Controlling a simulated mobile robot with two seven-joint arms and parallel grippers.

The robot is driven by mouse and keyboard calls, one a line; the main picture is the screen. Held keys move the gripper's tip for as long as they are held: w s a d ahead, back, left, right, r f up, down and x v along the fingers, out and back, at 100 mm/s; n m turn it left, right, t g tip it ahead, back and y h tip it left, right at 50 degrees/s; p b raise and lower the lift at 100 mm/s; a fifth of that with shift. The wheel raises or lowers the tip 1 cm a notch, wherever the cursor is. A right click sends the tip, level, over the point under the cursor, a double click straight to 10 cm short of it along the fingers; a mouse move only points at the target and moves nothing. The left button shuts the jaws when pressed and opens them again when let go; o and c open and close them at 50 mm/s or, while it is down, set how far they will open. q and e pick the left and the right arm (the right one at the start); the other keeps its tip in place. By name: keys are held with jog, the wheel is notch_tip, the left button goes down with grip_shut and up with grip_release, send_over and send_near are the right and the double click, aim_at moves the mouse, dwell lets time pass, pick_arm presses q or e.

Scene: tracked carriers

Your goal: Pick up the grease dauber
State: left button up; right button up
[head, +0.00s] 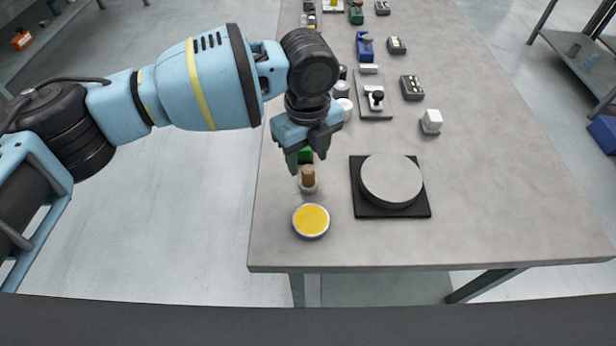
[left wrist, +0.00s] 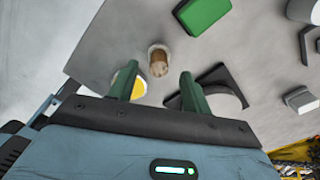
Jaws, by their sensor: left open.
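The item that looks like the grease dauber (head: 308,177) is a short brown cylinder with a pale lower end, standing near the left edge of the grey table. In the left wrist view the dauber (left wrist: 158,62) shows beyond and between the fingertips. My left gripper (head: 308,159) is open and empty, with its two green fingers pointing down just behind and above the dauber. The fingers also show in the left wrist view (left wrist: 160,74), apart with nothing between them. I cannot tell whether they touch the dauber. My right gripper is not in view.
A round tin with a yellow top (head: 311,220) stands just in front of the dauber. A grey disc (head: 391,179) on a black square plate (head: 420,207) lies to the right. A green block (left wrist: 207,14) is close behind. Several small devices line the far table; its right side is clear.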

aim_at(308, 169)
pick_arm(q)
jog(key=shift+s+f, duration=0.15)
jog(key=shift+f, duration=2.4)
jog(key=shift+c, duration=0.4)
grip_shut()
